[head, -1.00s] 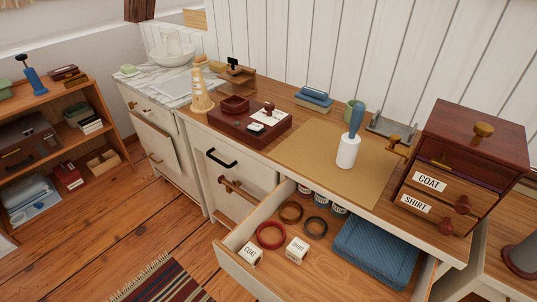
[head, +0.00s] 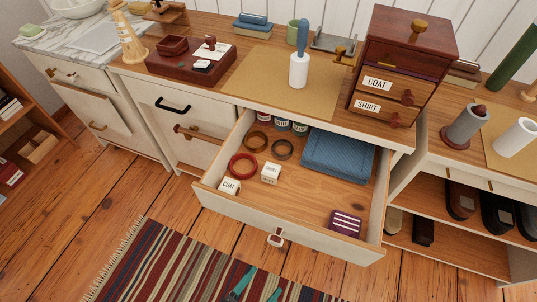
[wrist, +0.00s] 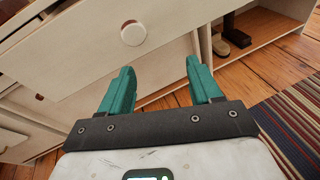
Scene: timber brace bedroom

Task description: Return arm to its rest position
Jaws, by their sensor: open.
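My gripper (head: 256,285) shows at the bottom of the head view as two teal fingertips over the striped rug. In the wrist view my gripper (wrist: 160,88) has its two teal fingers spread wide with nothing between them. It faces the front of the open drawer (head: 290,228), and the drawer's round pale knob (wrist: 133,33) lies beyond the fingertips, apart from them. In the head view the knob (head: 276,238) is a little above my fingertips. Most of my arm is out of view.
The drawer stands pulled out, holding several small things and a folded blue cloth (head: 340,155). The small chest (head: 405,45) stands on the counter above. A shelf with shoes (head: 460,198) is at right. The striped rug (head: 170,265) and bare floor lie in front.

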